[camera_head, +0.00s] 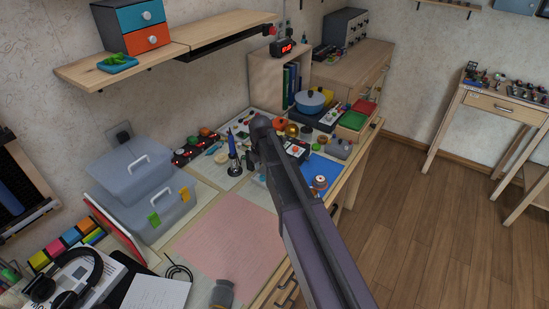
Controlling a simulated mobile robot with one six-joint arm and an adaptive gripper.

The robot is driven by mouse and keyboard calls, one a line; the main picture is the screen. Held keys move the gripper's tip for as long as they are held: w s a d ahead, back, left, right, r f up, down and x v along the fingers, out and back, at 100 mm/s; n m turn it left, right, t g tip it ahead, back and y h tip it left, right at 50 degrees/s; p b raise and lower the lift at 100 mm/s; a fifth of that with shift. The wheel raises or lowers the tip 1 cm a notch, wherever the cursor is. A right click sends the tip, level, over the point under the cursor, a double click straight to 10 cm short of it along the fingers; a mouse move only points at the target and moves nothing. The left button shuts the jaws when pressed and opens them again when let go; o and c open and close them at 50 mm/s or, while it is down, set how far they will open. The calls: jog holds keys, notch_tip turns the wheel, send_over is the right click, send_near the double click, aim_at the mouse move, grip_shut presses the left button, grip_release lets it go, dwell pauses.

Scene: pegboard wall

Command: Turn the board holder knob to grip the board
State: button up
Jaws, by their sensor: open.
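My dark arm crosses the middle of the camera_head view, rising from the bottom edge to a rounded joint above the workbench. I cannot make out my gripper or its fingertips. A small dark device with a white part and an orange-red spot (296,149) stands on the bench just right of my arm. It may be the board holder, but it is too small to tell. I cannot make out a knob or a board, and my arm hides part of the bench there.
The workbench holds a pink mat (225,240), a blue mat (324,170), a blue soldering iron (233,148) and clear bins (135,177). A blue pot (310,101) stands behind. A shelf (170,53) overhangs the back. The wooden floor (440,220) at right is open.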

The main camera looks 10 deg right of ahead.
aim_at(263, 176)
jog(key=shift+r+p, duration=5.4)
jog(key=shift+r, duration=0.3)
jog(key=s+d+f+m+b, duration=0.1)
jog(key=s+d+m, duration=0.2)
jog(key=s+m, duration=0.4)
jog(key=shift+s+f+m+b, duration=0.3)
jog(key=shift+s+m, duration=0.1)
jog(key=shift+m, duration=0.7)
jog(key=shift+s, duration=0.1)
jog(key=s+d+m, duration=0.3)
jog(key=s+m, duration=0.9)
jog(key=m, duration=0.2)
jog(key=shift+s+d+m, duration=0.25)
jog(key=shift+m, duration=0.15)
